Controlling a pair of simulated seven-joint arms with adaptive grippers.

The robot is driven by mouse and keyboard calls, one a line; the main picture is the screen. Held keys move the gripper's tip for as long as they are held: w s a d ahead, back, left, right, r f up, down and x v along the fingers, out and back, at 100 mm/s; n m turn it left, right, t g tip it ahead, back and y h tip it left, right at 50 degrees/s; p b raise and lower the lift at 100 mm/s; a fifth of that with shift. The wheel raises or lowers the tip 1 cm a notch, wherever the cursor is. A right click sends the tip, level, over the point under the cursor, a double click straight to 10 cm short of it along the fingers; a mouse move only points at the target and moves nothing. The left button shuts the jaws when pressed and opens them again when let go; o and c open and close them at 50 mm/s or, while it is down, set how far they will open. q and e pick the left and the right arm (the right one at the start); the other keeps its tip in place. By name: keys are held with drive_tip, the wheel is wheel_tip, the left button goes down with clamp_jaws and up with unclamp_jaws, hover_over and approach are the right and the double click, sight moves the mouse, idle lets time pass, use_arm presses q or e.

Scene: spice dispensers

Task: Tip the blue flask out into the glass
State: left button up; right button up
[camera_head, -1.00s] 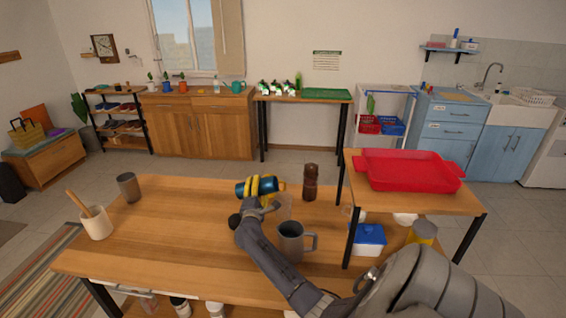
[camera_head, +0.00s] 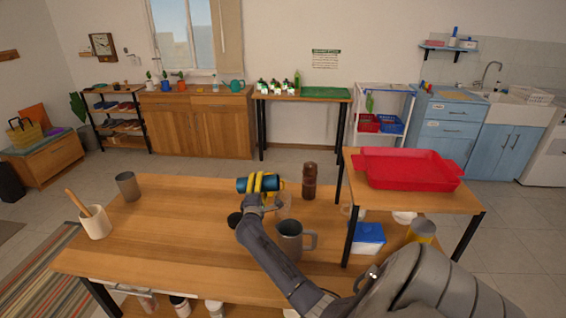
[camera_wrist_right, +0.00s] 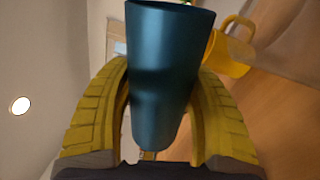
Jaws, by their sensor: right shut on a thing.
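The blue flask (camera_head: 243,184) lies about level in the yellow fingers of my right gripper (camera_head: 260,183), above the table. In the right wrist view the flask (camera_wrist_right: 165,70) sits between both curved fingers, its wider end toward the top of the picture. The clear glass (camera_head: 285,206) stands on the table just right of and below the gripper, partly hidden by it. I cannot tell what is inside the flask or glass. My left gripper is out of view.
A yellow mug (camera_wrist_right: 230,55) stands close behind the flask. A grey mug (camera_head: 290,240) is beside my right forearm, and a brown grinder (camera_head: 309,182) stands behind. A grey cup (camera_head: 127,186) and utensil pot (camera_head: 95,222) are at the left. The table's left middle is clear.

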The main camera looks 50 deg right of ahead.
drive_tip(key=shift+s+d+r+m+g+h+p, duration=0.15)
drive_tip(key=shift+r+m, duration=0.25)
drive_tip(key=shift+m, duration=0.25)
drive_tip(key=shift+s+d+r+m+g+h+p, duration=0.1)
drive_tip(key=shift+s+r+m+g, duration=0.1)
drive_tip(key=shift+r+m, duration=0.35)
drive_tip(key=shift+s+d+r+m+g+h+p, duration=0.15)
drive_tip(key=shift+r+m, duration=0.1)
drive_tip(key=shift+m, duration=0.55)
idle(0.7)
drive_tip(key=f+n, duration=0.1)
drive_tip(key=n, duration=0.1)
drive_tip(key=w+a+f+n+t+y, duration=0.1)
drive_tip(key=f+n, duration=0.1)
drive_tip(key=n, duration=0.1)
drive_tip(key=w+f+n, duration=0.1)
drive_tip(key=n, duration=0.1)
drive_tip(key=shift+a+f, duration=0.2)
drive_tip(key=shift+a, duration=0.05)
drive_tip(key=shift+s+d+f+n, duration=0.1)
drive_tip(key=shift+n, duration=0.3)
